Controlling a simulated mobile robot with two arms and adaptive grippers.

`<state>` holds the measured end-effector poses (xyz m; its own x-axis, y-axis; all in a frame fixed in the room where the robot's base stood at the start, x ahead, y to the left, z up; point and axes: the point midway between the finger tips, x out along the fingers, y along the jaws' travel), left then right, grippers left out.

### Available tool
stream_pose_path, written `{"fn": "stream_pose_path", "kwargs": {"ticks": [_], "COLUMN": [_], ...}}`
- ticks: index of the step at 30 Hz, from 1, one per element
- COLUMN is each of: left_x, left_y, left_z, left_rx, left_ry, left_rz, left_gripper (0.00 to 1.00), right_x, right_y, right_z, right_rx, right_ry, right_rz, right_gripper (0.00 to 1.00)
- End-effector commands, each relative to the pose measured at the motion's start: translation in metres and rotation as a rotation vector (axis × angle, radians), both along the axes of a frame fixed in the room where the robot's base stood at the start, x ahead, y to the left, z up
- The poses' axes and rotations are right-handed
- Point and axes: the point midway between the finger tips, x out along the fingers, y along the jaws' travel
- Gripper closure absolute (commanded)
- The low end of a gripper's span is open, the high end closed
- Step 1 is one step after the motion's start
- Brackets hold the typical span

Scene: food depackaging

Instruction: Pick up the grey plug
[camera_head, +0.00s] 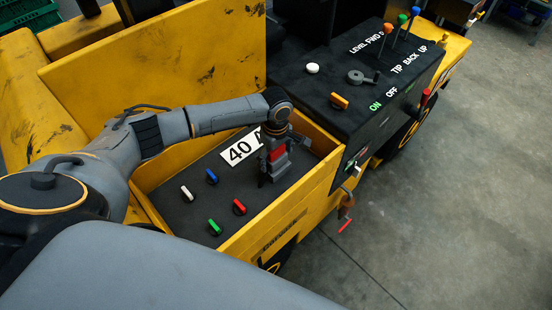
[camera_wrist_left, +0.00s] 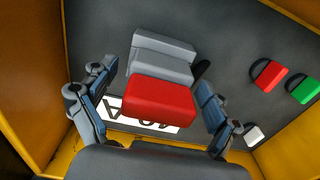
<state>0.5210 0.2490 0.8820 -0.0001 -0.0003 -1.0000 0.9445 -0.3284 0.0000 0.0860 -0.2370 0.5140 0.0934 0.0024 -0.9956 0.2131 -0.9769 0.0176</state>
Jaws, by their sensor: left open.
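The grey plug (camera_wrist_left: 163,66) is a blocky grey piece with a red part (camera_wrist_left: 158,97) on the side nearest the camera in the left wrist view. It stands in the yellow-walled bay beside a white "40 A" label; the plug also shows in the head view (camera_head: 280,168). My left gripper (camera_head: 271,150) is above it, pointing down. In the left wrist view its two blue-grey fingers are apart, one on each side of the plug, with gaps visible. Part of the plug is hidden by the gripper in the head view. My right gripper is in neither view.
White, blue, green and red (camera_head: 239,207) knobs sit on the dark panel left of the plug. Yellow walls (camera_head: 300,205) enclose the bay closely. A black control box (camera_head: 345,90) with levers stands to the right. Open concrete floor lies beyond.

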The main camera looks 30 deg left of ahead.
Motion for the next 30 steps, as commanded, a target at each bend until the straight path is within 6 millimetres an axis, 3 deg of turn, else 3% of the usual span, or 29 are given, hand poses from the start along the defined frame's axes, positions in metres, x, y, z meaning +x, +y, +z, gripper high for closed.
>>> {"fn": "stream_pose_path", "kwargs": {"ticks": [9, 22, 30], "left_x": [-0.0001, -0.0002, 0.0006], "left_y": [0.0001, 0.0003, 0.0002], "left_z": [-0.0081, -0.0078, -0.006], "left_rx": [0.001, 0.001, 0.0], "left_ry": [0.0, 0.0, -0.002], "left_rz": [-0.001, -0.001, -0.001], "left_gripper": [0.11, 0.95, 0.95], "right_x": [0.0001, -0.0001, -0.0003], "right_y": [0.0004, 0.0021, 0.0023], "right_z": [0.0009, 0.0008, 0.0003], "right_rx": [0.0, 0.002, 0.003], "right_ry": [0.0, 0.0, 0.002], "right_rz": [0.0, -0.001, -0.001], "right_gripper": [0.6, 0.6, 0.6]}}
